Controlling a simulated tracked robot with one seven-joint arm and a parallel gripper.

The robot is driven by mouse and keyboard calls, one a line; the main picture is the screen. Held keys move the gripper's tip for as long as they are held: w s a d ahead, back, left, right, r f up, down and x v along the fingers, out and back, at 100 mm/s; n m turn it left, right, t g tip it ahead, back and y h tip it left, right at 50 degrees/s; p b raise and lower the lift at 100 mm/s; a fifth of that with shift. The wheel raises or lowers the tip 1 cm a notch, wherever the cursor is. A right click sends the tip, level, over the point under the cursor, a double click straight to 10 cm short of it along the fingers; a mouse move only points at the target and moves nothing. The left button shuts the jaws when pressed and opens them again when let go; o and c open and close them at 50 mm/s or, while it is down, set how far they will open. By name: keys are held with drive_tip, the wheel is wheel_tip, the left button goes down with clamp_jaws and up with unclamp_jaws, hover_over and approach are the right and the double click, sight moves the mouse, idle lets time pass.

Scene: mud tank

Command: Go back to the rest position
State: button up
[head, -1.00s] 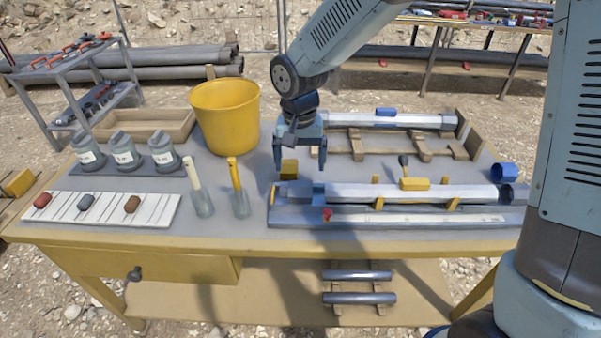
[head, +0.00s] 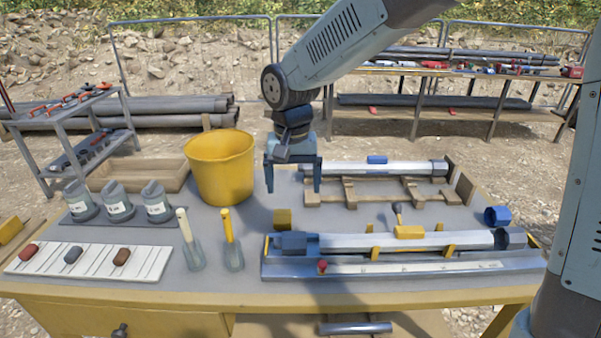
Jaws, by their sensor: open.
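My gripper (head: 293,187) hangs over the middle of the table (head: 250,285), fingers pointing down and apart, with nothing between them. It is right of the yellow bucket (head: 221,170) and appears above a small yellow block (head: 283,219). The gripper touches none of these as far as I can see.
A second tube (head: 400,168) lies on a wooden rack behind. A blue cup (head: 496,215) stands at the right.

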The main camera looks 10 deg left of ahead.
drive_tip(key=d+r+t, duration=0.1)
drive_tip(key=d+r, duration=0.2)
drive_tip(key=d, duration=0.4)
drive_tip(key=d+r+m+t, duration=0.1)
drive_tip(key=d+r, duration=0.2)
drive_tip(key=d, duration=0.3)
drive_tip(key=d+r+t, duration=0.1)
drive_tip(key=d+r, duration=0.2)
drive_tip(key=d, duration=0.4)
drive_tip(key=s+d+r+t, duration=0.1)
drive_tip(key=s+d, duration=0.4)
drive_tip(key=d, duration=0.3)
drive_tip(key=s+d+r+m+t, duration=0.1)
drive_tip(key=s+d, duration=0.5)
drive_tip(key=d, duration=0.2)
drive_tip(key=shift+d+r+t, duration=0.25)
drive_tip(key=shift+r+t, duration=0.05)
